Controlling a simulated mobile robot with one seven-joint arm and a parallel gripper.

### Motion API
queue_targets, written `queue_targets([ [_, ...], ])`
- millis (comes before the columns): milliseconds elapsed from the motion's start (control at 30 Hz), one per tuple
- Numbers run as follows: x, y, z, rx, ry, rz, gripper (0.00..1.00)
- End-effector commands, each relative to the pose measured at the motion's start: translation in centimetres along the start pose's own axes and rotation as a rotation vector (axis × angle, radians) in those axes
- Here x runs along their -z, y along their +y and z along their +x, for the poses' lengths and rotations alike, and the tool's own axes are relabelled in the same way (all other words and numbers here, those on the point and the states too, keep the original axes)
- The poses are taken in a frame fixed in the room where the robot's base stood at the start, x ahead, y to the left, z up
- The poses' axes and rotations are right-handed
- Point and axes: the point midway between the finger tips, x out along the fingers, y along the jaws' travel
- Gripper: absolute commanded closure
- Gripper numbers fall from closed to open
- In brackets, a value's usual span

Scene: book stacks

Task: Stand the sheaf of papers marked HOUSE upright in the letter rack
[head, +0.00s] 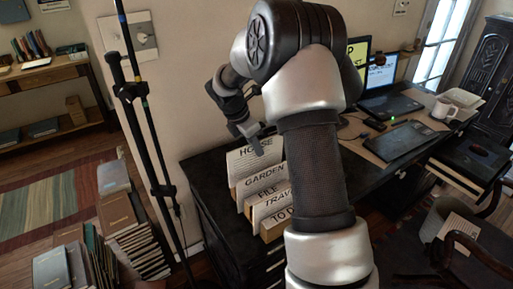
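The sheaf marked HOUSE (240,168) is white and upright at the far end of the letter rack (240,201). Its lower part is behind the GARDEN sheaf (268,177), so I cannot tell how deep it sits. My gripper (257,147) is at the top edge of the HOUSE sheaf, with a finger in front of its lettering. The fingers are small and dark, and I cannot tell whether they are closed on the paper. The rack, on the black desk's left end, also holds sheaves marked FILE, TRAVEL and TO DO (277,222). My arm covers their right parts.
A black stand (150,150) rises left of the desk. Book stacks (120,235) fill the floor at lower left. A chair (475,235) is at right.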

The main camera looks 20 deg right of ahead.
Motion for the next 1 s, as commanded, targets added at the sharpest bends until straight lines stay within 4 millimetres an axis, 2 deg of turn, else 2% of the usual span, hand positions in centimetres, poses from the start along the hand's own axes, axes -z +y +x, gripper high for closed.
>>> queue_targets([
  [100, 0.5, 0.0, 1.1, 0.0, 0.0, 0.0, 1.0],
  [1000, 2.8, 0.0, 6.7, 0.001, 0.0, 0.0, 1.0],
])
